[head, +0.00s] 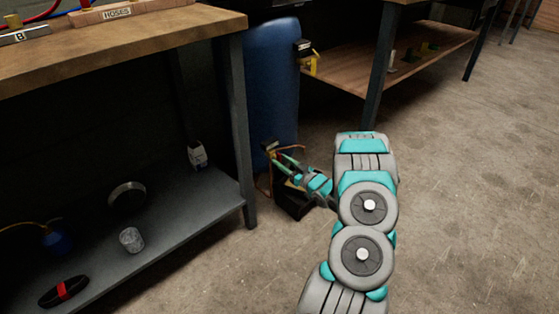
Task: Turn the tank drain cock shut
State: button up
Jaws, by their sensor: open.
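A tall blue tank (271,75) stands on the floor between the two benches. A small dark fitting with an orange-red part (270,147), which looks like the drain cock, shows low at the front of the tank. My gripper (279,161) is low by the tank's foot, its teal fingers apart and pointing at this fitting. The fingertips are at or very close to it. I cannot tell whether they touch it or which way its handle is turned, because the fingers and the small size hide it.
A wooden-topped bench (120,45) with a grey lower shelf (165,222) stands left of the tank. Another bench's wooden shelf (385,60) is behind right. A dark box (292,205) sits on the floor below my gripper. The concrete floor (460,180) at right is clear.

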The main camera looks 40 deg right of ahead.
jog(key=s, duration=0.6)
jog(key=shift+d, duration=0.25)
